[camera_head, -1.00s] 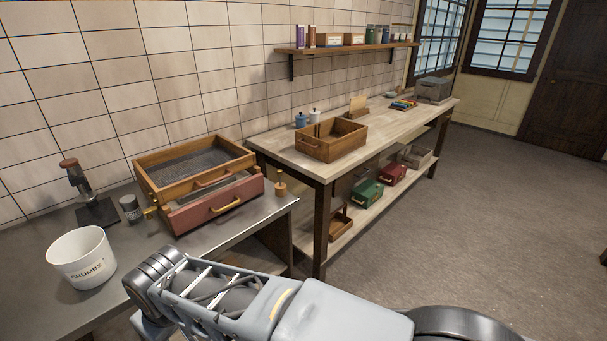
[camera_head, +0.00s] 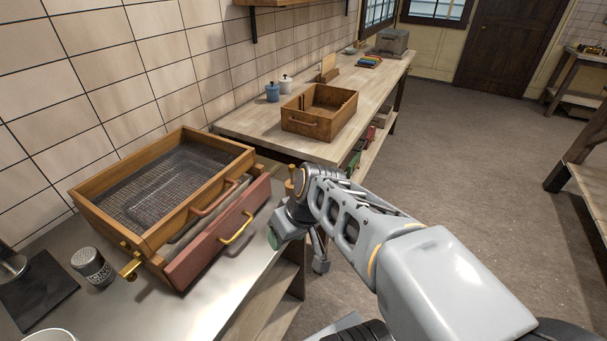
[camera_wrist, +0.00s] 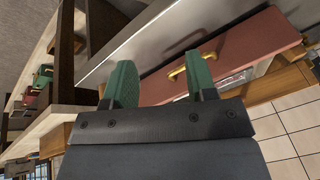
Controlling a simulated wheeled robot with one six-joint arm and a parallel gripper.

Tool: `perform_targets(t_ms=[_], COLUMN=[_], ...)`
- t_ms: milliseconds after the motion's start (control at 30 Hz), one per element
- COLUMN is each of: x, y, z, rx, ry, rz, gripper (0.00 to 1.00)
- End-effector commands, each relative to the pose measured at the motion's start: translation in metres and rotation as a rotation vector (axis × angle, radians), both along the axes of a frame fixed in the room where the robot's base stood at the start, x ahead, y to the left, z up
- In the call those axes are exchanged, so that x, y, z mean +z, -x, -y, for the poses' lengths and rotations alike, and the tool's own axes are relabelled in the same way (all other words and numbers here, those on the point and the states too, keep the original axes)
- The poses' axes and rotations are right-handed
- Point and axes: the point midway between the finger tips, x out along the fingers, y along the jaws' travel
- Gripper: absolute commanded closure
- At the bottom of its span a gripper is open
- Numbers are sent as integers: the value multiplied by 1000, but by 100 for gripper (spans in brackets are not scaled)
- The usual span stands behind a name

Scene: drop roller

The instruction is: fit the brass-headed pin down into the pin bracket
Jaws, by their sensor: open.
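My gripper (camera_wrist: 162,80) is open with nothing between its green fingers in the wrist view. In the head view it (camera_head: 273,241) hangs by the right end of the steel bench, right of the red drawer front. A small wooden piece with a brass-coloured top (camera_head: 291,187) stands near the bench corner, partly hidden behind my arm. It may be the brass-headed pin in a holder. A brass fitting (camera_head: 132,268) sits at the left front corner of the wooden sieve box (camera_head: 108,225). It may be the pin bracket; I cannot tell for certain.
The red drawer front (camera_head: 215,240) has a brass handle (camera_head: 236,228), which also shows in the wrist view (camera_wrist: 190,70). A shaker (camera_head: 93,267) stands left of the box. A wooden tray (camera_head: 318,113) sits on the workbench behind. Clear steel bench top (camera_head: 205,310) lies in front.

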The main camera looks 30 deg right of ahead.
Motion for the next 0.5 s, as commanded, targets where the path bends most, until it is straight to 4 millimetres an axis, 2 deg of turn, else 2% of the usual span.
perform_targets(t_ms=[33, 133, 300, 500], x=[-15, -19, -17, -8], y=[-11, -34, -72, -97], z=[8, 24, 72, 135], rx=[17, 71, 114, 106], ry=[-62, -172, -250, -184], rz=[28, 147, 451, 770], gripper=[48, 48, 48, 48])
